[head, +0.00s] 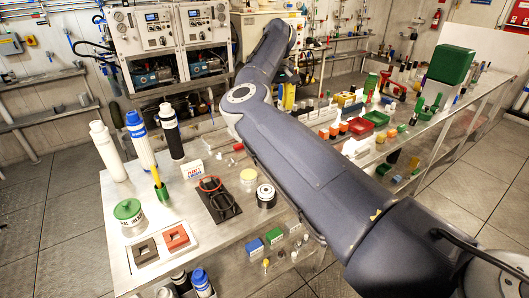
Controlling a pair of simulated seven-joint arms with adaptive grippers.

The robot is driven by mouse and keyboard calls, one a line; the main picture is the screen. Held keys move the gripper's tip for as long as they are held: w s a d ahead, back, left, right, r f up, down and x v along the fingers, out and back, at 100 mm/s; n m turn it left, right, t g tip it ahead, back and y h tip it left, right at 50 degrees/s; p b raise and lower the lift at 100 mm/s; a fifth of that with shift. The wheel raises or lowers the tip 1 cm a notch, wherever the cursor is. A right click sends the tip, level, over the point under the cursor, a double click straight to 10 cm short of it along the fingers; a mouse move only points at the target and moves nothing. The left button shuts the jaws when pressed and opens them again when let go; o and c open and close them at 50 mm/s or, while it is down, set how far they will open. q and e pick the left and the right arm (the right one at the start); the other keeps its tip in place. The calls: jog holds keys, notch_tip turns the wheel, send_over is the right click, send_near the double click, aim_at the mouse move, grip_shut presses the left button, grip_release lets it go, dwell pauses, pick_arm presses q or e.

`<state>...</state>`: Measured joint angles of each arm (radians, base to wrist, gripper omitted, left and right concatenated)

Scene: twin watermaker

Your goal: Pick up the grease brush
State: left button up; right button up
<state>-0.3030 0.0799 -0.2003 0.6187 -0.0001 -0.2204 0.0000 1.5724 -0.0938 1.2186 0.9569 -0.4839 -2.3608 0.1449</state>
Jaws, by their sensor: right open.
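A slim upright tool with a yellow handle (156,176) stands near the left side of the metal bench; it looks like the grease brush, though its bristles cannot be made out. Its darker green lower part stands just behind a can with a green lid (128,210). My right arm crosses the picture from the lower right to the upper middle. My right gripper (291,75) is at its far end, small, dark and partly hidden behind the arm; it is open and well away from the yellow-handled tool. My left gripper is out of view.
White, blue-and-white and black cylinders (171,131) stand behind the tool. A dark plate with rings (216,198), a small pot (266,195) and two square blocks (176,237) lie nearby. Coloured bins (375,117) fill the bench beyond my arm. The bench's left front has some bare metal.

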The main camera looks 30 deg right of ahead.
jog(key=f, duration=1.6)
jog(key=shift+w+a+f, duration=0.15)
jog(key=shift+a+f, duration=0.1)
jog(key=shift+f, duration=0.15)
grip_shut()
